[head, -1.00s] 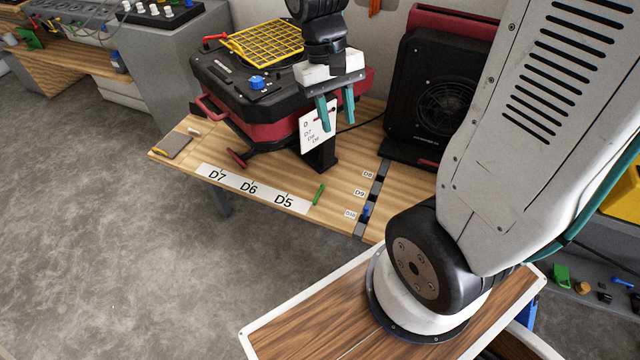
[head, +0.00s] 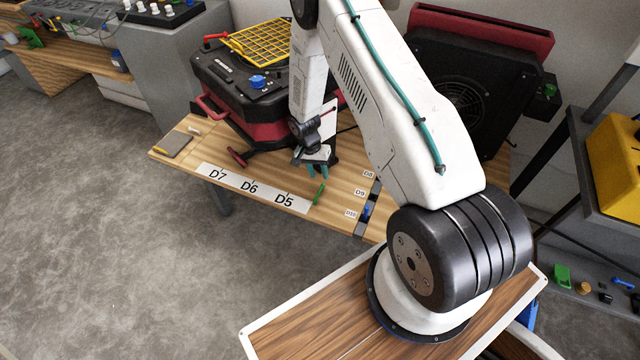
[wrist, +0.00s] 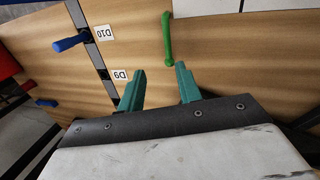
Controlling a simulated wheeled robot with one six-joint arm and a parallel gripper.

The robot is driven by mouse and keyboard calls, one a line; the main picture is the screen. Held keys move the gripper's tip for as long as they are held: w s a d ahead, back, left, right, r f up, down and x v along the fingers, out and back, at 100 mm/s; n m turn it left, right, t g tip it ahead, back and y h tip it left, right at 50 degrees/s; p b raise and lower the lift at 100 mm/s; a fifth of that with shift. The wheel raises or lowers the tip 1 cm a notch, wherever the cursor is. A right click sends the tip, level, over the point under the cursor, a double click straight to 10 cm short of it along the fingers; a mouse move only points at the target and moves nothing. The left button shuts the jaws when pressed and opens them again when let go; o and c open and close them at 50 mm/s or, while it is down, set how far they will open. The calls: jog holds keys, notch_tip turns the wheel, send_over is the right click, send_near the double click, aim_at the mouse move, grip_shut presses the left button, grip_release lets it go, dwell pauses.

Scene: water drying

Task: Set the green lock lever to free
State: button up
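The green lock lever (head: 319,193) stands at the front of the wooden bench, at the right end of the white label strip, near D5. In the wrist view the green lever (wrist: 168,40) lies ahead of the fingertips, roughly in line with the gap between them. My gripper (head: 317,171) is just behind the lever in the head view, fingers pointing down. In the wrist view my gripper (wrist: 158,76) has its two teal fingers apart with nothing between them. The lever's base is hard to make out.
A blue lever (head: 367,210) sits in a dark slotted rail beside the D10 label (head: 351,213); it also shows in the wrist view (wrist: 70,42). A black and red machine (head: 235,105) and a dark fan unit (head: 462,95) stand behind. The strip (head: 250,188) lies along the front edge.

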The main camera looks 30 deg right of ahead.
aim_at(319, 194)
jog(key=shift+m+t, duration=0.4)
jog(key=f, duration=0.5)
jog(key=d+f, duration=0.1)
jog(key=f, duration=0.1)
jog(key=shift+f, duration=0.25)
jog(key=shift+w, duration=0.1)
grip_shut()
